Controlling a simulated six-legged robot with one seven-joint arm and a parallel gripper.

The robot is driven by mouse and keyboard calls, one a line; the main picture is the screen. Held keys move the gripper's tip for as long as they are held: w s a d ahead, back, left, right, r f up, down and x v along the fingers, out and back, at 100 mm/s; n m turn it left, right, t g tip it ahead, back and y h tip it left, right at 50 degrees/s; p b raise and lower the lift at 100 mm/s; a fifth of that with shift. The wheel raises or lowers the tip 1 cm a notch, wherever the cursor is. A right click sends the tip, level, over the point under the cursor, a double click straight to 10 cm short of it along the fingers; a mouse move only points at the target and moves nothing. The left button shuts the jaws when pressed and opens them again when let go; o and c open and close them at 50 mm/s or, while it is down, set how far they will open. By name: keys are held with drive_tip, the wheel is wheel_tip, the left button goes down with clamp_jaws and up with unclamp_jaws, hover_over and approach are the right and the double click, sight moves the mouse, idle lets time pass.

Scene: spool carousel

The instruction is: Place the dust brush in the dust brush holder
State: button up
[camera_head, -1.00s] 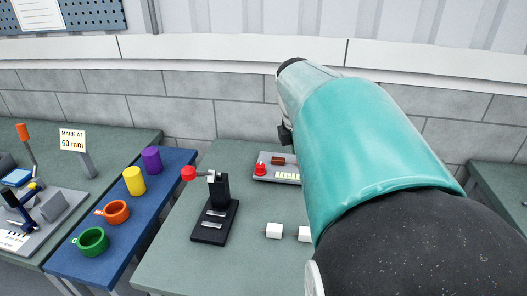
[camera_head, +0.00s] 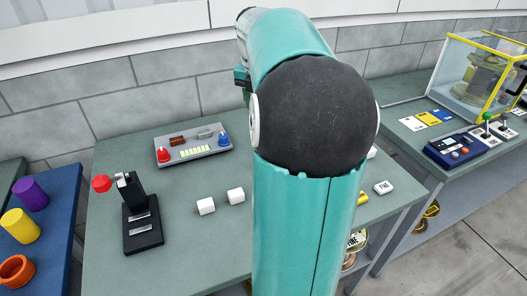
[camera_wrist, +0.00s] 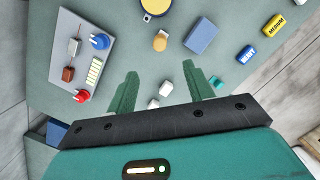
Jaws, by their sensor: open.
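I cannot make out a dust brush or its holder in either view. My gripper (camera_wrist: 160,87) shows in the wrist view as two green fingers spread apart, with nothing held between them. It is over the green table, and two small white cubes (camera_wrist: 165,88) show between the fingers. In the head view my arm covers the middle of the table and hides the gripper.
A grey panel with red and blue knobs (camera_head: 192,150) lies at the table's back. A black press with a red knob (camera_head: 140,225) stands at left. A yellow-framed case (camera_head: 478,80) and blue control box (camera_head: 454,150) stand on the right table.

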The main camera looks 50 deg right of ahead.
drive_tip(key=f, duration=0.2)
drive_tip(key=d+f, duration=0.1)
drive_tip(key=f, duration=0.5)
drive_tip(key=shift+d, duration=0.25)
drive_tip(key=shift+w+d+f, duration=0.1)
drive_tip(key=shift+d+f, duration=0.05)
drive_tip(key=shift+f, duration=0.75)
drive_tip(key=shift+w+d+f, duration=0.15)
drive_tip(key=shift+d+f, duration=0.05)
drive_tip(key=shift+f, duration=0.65)
drive_tip(key=shift+w+d+f, duration=0.1)
drive_tip(key=shift+d+f, duration=0.05)
drive_tip(key=shift+f, duration=0.75)
clamp_jaws()
